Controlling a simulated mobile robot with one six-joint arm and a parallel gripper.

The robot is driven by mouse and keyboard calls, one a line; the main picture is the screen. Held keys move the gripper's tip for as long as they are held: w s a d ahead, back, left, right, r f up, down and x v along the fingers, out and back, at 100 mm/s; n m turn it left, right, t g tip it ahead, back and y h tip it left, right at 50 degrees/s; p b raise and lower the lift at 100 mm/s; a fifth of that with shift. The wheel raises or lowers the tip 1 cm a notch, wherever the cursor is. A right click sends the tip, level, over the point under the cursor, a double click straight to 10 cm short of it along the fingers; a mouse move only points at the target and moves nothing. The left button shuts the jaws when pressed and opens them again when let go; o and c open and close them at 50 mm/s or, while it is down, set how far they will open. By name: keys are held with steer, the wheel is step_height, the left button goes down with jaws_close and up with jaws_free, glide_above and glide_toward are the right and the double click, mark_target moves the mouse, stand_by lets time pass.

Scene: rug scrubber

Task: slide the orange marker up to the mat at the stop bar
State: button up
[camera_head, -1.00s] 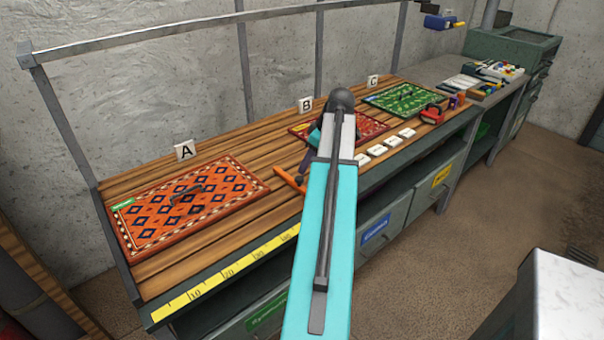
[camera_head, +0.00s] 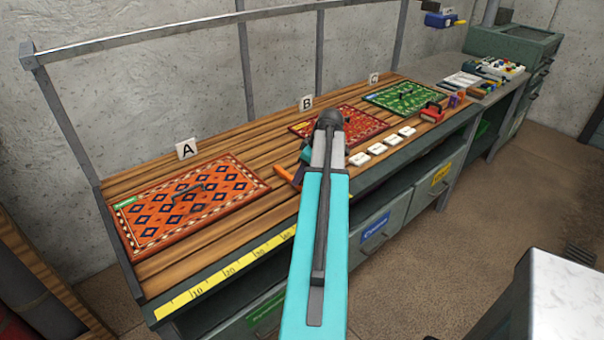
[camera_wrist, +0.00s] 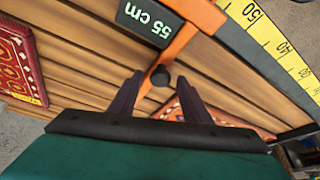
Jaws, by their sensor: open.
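The orange marker (camera_wrist: 175,45) lies across the planks in the wrist view, with a dark round knob on it and a black "55 cm" label. In the head view its left end (camera_head: 285,174) shows between mats A and B; my arm hides the rest. My gripper (camera_wrist: 158,88) is open, its two dark fingers either side of the knob; I cannot tell whether they touch it. Patterned orange mat A (camera_head: 150,226) lies left of the marker, red mat B (camera_head: 366,123) right of it, and green mat C (camera_head: 385,97) farther back. I cannot make out the stop bar.
A yellow ruler (camera_head: 230,270) runs along the bench's front edge. White labelled tiles (camera_head: 376,149) lie in front of mat B, with a red tool (camera_head: 431,111) beyond. A rail stands above the back. Bare planks separate mat A from the marker.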

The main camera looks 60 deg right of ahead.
steer(key=c, duration=0.9)
steer(key=shift+o, duration=0.2)
steer(key=shift+w+a+b, duration=0.15)
steer(key=shift+w+a, duration=0.15)
steer(key=shift+a, duration=0.6)
steer(key=shift+w+a+b, duration=0.15)
steer(key=shift+w+a, duration=0.15)
steer(key=shift+a, duration=0.55)
steer(key=shift+w+a+b, duration=0.15)
steer(key=shift+w+a, duration=0.15)
steer(key=shift+a, duration=0.6)
steer(key=o, duration=0.9)
steer(key=shift+c, duration=0.2)
steer(key=shift+s+r, duration=0.1)
steer(key=b+v, duration=0.2)
steer(key=v, duration=1.1)
steer(key=shift+r+b, duration=0.3)
